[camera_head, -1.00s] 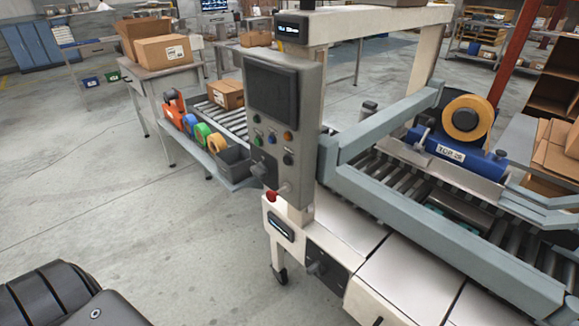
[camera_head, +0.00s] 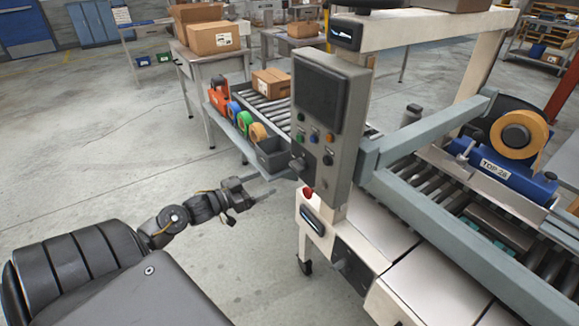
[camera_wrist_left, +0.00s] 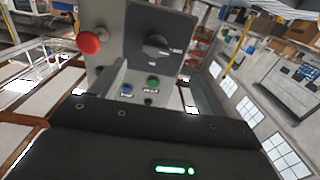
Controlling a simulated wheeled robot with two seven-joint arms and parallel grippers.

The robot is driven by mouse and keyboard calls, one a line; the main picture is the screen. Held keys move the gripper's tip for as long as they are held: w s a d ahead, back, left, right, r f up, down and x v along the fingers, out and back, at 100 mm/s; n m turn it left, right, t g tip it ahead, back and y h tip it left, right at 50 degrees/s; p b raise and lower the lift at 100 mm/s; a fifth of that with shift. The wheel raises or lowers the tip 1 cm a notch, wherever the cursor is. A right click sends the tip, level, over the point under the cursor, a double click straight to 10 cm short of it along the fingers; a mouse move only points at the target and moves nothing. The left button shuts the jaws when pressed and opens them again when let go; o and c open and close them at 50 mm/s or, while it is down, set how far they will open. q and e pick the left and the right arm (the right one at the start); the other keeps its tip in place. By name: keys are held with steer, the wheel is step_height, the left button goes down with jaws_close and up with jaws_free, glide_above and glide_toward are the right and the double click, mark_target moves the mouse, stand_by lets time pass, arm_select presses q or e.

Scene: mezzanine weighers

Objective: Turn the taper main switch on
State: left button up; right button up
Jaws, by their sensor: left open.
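The taper's grey control panel (camera_head: 325,115) carries a dark screen, coloured buttons and a black rotary knob (camera_head: 297,163) near its lower edge. No label in the head view tells which is the main switch. My left gripper (camera_head: 284,183) is open and empty, just left of the panel's lower end. In the left wrist view a black rotary knob (camera_wrist_left: 155,45) on a dark plate lies ahead, between and beyond the open fingers (camera_wrist_left: 158,70). My right gripper is out of view.
Green (camera_wrist_left: 153,82) and blue (camera_wrist_left: 127,90) buttons lie close to the fingers. A grey bin (camera_head: 272,154) and tape rolls stand behind. The floor at left is clear.

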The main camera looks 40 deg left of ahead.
mark_target(293, 167)
arm_select(q)
steer(key=x, duration=0.3)
steer(key=r+p+x, duration=0.1)
steer(key=x, duration=0.7)
steer(key=shift+s+d+r+p, duration=0.1)
steer(key=shift+d+r+p, duration=0.1)
steer(key=shift+p, duration=0.1)
steer(key=shift+c, duration=0.3)
steer(key=shift+c, duration=1.2)
steer(key=c, duration=0.7)
